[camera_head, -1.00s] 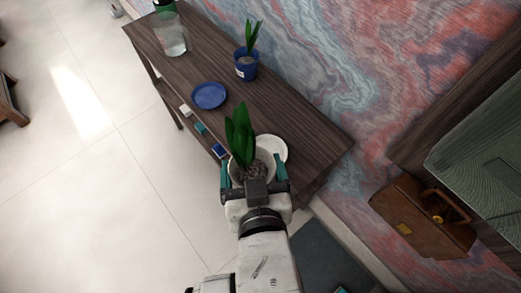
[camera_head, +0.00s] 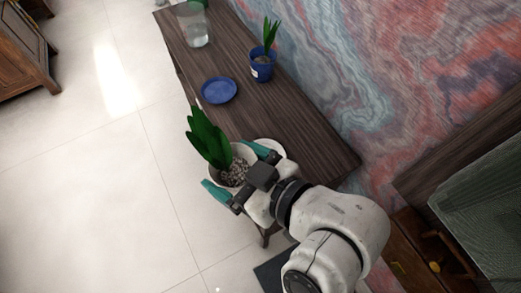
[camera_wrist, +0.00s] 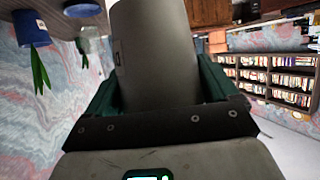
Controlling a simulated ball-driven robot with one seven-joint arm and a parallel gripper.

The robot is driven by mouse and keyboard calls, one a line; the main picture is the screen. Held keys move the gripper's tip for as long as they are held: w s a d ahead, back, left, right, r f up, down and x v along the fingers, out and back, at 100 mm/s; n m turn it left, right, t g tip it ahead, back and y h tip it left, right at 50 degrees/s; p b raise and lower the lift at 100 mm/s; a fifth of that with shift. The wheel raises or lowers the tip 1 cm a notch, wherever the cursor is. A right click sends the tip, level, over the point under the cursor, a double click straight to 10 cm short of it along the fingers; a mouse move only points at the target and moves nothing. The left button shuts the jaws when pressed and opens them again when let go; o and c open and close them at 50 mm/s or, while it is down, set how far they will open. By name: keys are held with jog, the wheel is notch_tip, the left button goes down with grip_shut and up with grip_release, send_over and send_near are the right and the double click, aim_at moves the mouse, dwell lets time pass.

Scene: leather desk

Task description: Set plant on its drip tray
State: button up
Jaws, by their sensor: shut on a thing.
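My gripper (camera_head: 230,168) is shut on a white pot with a leafy green plant (camera_head: 209,138), with teal fingers on either side. The pot is held tilted at the near left edge of the dark wooden table (camera_head: 290,120). In the wrist view the pot (camera_wrist: 155,50) fills the middle, between the fingers. A white saucer (camera_head: 273,146) lies on the table just right of the pot, partly hidden by a finger. A blue saucer (camera_head: 219,90) lies empty farther back. It also shows in the wrist view (camera_wrist: 82,9).
A blue pot with a plant (camera_head: 262,68) stands on the table by the marbled wall, behind the blue saucer. A glass jar (camera_head: 196,32) stands at the far end. The table's right end is bare. Open floor (camera_head: 100,180) lies to the left.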

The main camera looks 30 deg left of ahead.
jog(key=shift+w+a+f+p, duration=0.2)
jog(key=shift+w+f+p, duration=0.05)
jog(key=shift+w+f, duration=1.85)
jog(key=shift+w+a+f+p, duration=0.2)
jog(key=shift+w+f, duration=1.85)
jog(key=shift+w, duration=0.1)
jog(key=shift+w+a+f+p, duration=0.2)
jog(key=shift+w+f+p, duration=0.05)
jog(key=shift+w+f, duration=1.85)
jog(key=shift+f, duration=0.1)
jog(key=o, duration=1.3)
jog(key=shift+c, duration=0.2)
jog(key=shift+d+r, duration=0.15)
jog(key=shift+r, duration=0.05)
jog(key=b+v, duration=0.1)
jog(key=v, duration=0.6)
